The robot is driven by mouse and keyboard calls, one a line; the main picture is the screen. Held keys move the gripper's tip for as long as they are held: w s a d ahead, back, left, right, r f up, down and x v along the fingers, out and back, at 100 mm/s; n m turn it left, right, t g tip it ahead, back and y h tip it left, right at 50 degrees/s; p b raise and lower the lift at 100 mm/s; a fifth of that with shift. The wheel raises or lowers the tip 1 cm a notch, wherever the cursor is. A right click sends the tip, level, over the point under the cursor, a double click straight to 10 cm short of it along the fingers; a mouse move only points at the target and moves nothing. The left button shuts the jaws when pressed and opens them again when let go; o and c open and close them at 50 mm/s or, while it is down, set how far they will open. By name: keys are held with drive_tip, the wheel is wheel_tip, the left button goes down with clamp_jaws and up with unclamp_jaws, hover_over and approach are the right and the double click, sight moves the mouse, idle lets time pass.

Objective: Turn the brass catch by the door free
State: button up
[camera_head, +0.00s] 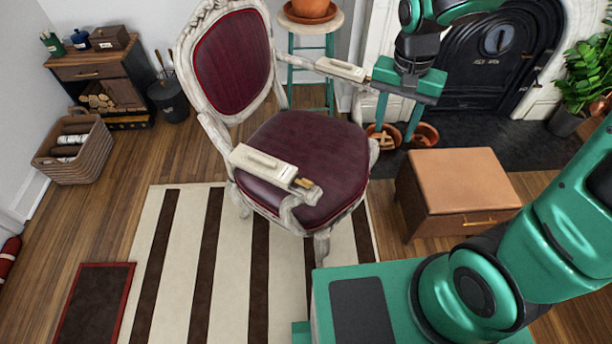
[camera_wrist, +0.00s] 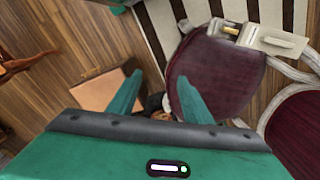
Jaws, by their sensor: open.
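Two pale boxes with raised grips lie on the chair's armrests. The near box (camera_head: 264,166) has a small brass catch (camera_head: 302,183) at its front end; in the wrist view the box (camera_wrist: 272,40) and its brass catch (camera_wrist: 232,30) show at upper right. My gripper (camera_head: 397,122) is open, fingers pointing down, empty, just right of that far armrest. The wrist view shows both fingers (camera_wrist: 158,85) apart.
The wine-red chair (camera_head: 300,150) stands on a striped rug (camera_head: 180,270). A tan drawer stool (camera_head: 460,180) is right of it. Terracotta pots (camera_head: 425,134) are on the floor behind my fingers. A plant (camera_head: 585,75) stands at right.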

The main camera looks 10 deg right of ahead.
drive_tip(key=w+a+f, duration=0.2)
drive_tip(key=a+f, duration=0.2)
drive_tip(key=a, duration=0.6)
hover_over(308, 181)
wheel_tip(308, 181, down, 6)
drive_tip(key=shift+y, duration=0.3)
wheel_tip(308, 181, down, 10)
drive_tip(key=shift+r, duration=0.2)
drive_tip(key=shift+w, duration=0.1)
drive_tip(key=c, duration=1.1)
